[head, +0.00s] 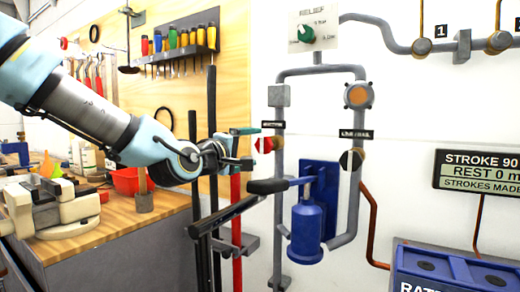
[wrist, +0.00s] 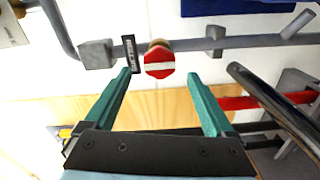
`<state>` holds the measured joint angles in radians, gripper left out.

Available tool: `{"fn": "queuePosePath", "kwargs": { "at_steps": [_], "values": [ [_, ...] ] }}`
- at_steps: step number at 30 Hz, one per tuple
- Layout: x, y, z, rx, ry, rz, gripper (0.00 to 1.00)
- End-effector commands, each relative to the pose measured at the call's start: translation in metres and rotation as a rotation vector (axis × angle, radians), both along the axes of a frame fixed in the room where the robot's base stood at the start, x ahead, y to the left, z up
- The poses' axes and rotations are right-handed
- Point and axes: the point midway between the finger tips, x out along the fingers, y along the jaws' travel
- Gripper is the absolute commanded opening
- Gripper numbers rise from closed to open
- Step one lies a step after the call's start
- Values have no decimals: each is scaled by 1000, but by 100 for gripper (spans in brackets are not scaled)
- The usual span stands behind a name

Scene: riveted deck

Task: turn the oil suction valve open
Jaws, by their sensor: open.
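A round red valve knob (head: 265,145) with a white bar sits on the left vertical pipe, under a small black label (head: 272,125) too small to read. I cannot confirm from the label that it is the oil suction valve. In the wrist view the knob (wrist: 159,66) faces me, and its white bar lies roughly along the pipe. My gripper (head: 249,147) is just left of the knob in the head view. Its green fingers (wrist: 160,76) are open and empty, with the knob ahead between the tips, apparently apart from them.
A second, black-and-white knob (head: 351,160) sits on the right pipe. A blue pump (head: 307,225) with a black-gripped lever (head: 268,186) stands below. Red and dark bars (head: 236,220) stand close under my gripper. A workbench with a vice (head: 45,205) is at left.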

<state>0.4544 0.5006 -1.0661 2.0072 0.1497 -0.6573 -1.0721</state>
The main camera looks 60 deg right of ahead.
Motion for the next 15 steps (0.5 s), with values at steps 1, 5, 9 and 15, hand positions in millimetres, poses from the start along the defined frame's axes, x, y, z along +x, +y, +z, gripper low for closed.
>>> {"fn": "queuePosePath", "kwargs": {
  "at_steps": [1, 5, 9, 15],
  "values": [
    [2, 10, 0, -1, -2, 4, 89],
    [1, 29, 1, 0, -2, 3, 89],
    [0, 41, 1, 0, 0, 2, 89],
    [0, 46, 0, 0, 0, 0, 89]
  ]
}}
